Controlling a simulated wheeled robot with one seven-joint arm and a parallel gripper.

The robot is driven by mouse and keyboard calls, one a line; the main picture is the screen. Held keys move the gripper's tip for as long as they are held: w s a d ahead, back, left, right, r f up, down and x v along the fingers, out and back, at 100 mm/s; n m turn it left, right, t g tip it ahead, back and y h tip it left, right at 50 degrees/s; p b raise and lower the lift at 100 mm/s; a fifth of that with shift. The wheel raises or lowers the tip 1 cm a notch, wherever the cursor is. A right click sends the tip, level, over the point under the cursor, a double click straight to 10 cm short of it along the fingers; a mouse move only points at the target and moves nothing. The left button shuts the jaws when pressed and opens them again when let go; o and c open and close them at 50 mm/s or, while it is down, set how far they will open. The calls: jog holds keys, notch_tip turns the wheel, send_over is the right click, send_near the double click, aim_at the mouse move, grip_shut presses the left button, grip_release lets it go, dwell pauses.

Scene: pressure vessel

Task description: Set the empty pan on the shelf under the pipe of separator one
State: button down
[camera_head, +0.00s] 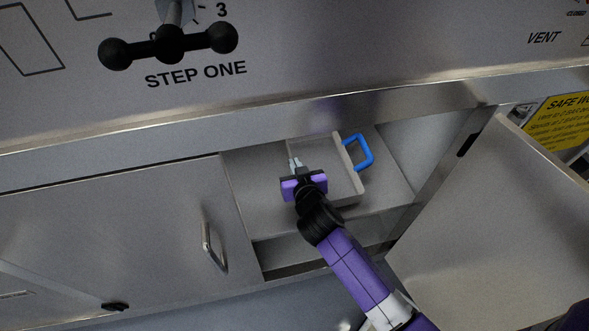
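A shallow grey pan (345,181) with a blue handle (363,153) on its right side is in the open cabinet bay, over the grey shelf (385,181). Whether it rests fully on the shelf cannot be told. The part of its inside that I see is bare. My gripper (295,163) is at the pan's left edge, its pale fingertips close together there. My purple and black wrist hides the pan's near left corner. Whether the fingers grip the pan's edge or a second handle is too small to tell. No separator pipe is clearly visible above the pan.
A cabinet door (495,220) stands open at the right. A closed panel with a metal handle (213,247) is at the left. A metal ledge (300,118) overhangs the bay. Above it is a black three-ball knob (168,46) over the words STEP ONE.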

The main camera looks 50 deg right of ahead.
jog(key=shift+f, duration=0.45)
jog(key=shift+f, duration=0.15)
jog(key=c, duration=1.7)
grip_release()
jog(key=shift+s+a+r, duration=0.1)
jog(key=shift+s+r, duration=0.1)
jog(key=p+v, duration=0.1)
jog(key=v, duration=1)
jog(key=shift+s+a, duration=0.2)
jog(key=shift+a, duration=0.05)
